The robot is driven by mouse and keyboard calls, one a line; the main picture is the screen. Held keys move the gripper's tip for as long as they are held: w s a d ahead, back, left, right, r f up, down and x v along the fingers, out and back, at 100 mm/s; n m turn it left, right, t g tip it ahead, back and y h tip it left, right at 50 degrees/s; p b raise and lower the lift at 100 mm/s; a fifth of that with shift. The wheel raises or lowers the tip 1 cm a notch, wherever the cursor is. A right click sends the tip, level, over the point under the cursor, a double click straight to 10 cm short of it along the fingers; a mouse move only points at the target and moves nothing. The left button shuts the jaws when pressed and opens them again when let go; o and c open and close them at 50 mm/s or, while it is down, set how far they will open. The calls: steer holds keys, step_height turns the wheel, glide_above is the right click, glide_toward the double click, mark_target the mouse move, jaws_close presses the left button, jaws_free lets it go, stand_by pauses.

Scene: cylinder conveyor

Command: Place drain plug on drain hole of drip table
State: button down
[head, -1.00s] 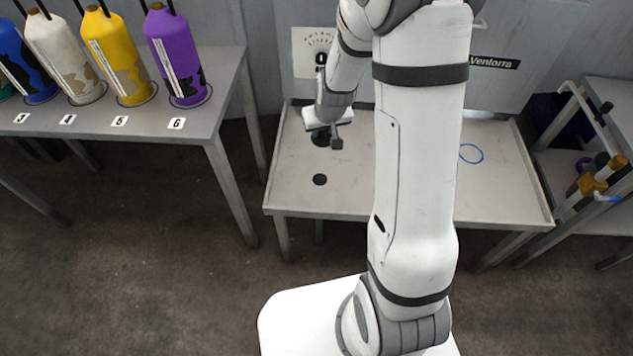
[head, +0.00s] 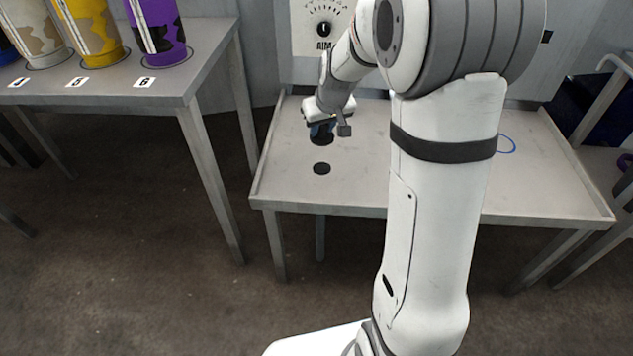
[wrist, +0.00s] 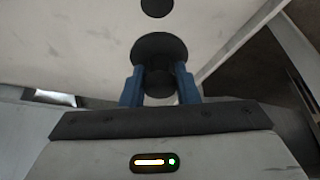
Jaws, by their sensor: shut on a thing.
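The drip table (head: 283,185) is a grey metal table with a raised rim. The drain hole (head: 321,168) is a small black circle near its front left; it also shows at the top of the wrist view (wrist: 157,7). The drain plug (wrist: 153,46) is a black disc with a dark knob. My gripper (head: 321,130) is shut on the knob with its blue fingers (wrist: 160,88). The plug is a little behind the hole, apart from it. I cannot tell whether the plug touches the table. My gripper partly hides it in the head view.
A grey table (head: 150,98) with several coloured cylinders stands at the left, with a gap before the drip table. A blue ring (head: 506,144) marks the drip table's right side. A dial panel (head: 322,27) stands behind. My arm hides the table's middle.

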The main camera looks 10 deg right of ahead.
step_height(320, 180, down, 10)
steer(key=b, duration=0.4)
steer(key=shift+f, duration=0.1)
steer(key=shift+f+b, duration=0.2)
steer(key=shift+b, duration=0.15)
steer(key=c, duration=1.1)
jaws_free()
steer(key=shift+r, duration=0.1)
